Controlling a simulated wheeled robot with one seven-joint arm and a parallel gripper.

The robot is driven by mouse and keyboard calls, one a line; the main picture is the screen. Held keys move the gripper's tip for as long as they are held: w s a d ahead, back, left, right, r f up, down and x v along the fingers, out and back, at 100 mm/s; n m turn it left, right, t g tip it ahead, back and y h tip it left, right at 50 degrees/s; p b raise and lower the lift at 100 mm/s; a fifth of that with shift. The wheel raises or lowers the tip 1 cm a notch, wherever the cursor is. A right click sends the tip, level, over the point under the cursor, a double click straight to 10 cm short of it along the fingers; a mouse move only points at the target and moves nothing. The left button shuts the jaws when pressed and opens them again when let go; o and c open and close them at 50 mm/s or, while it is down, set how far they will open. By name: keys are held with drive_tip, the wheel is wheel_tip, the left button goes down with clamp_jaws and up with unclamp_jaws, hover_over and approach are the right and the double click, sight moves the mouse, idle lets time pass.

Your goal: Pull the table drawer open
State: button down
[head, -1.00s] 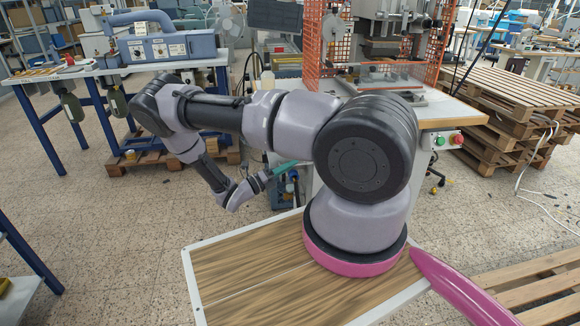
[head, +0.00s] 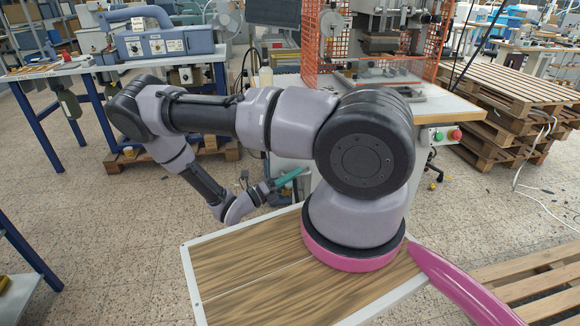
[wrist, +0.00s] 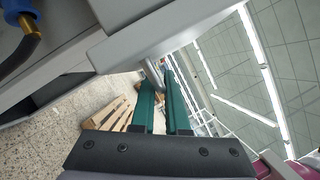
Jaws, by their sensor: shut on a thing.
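My gripper (wrist: 160,85) has two green fingers, shut on a metal bar handle (wrist: 153,70) in the wrist view. The handle stands on a light grey panel, the drawer front (wrist: 175,28), which fills the upper middle of that view. In the head view my gripper (head: 288,179) is low in front of the worktable (head: 470,108), its green fingers pointing up to the right. The handle and drawer front are largely hidden there behind my arm. I cannot tell clearly how far the drawer stands out.
Stacked pallets (head: 500,100) stand right of the worktable, and a red and green button box (head: 447,136) is on its front. A blue-legged table (head: 110,68) with a machine is at the left. Open tiled floor (head: 110,215) lies at the front left.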

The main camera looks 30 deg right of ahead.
drive_tip(key=s+a, duration=0.3)
drive_tip(key=s, duration=0.8)
drive_tip(key=shift+s+a, duration=0.15)
drive_tip(key=shift+s, duration=0.05)
drive_tip(key=c, duration=1.2)
unclamp_jaws()
drive_tip(key=shift+a, duration=0.1)
drive_tip(key=v, duration=1)
drive_tip(key=shift+a, duration=0.35)
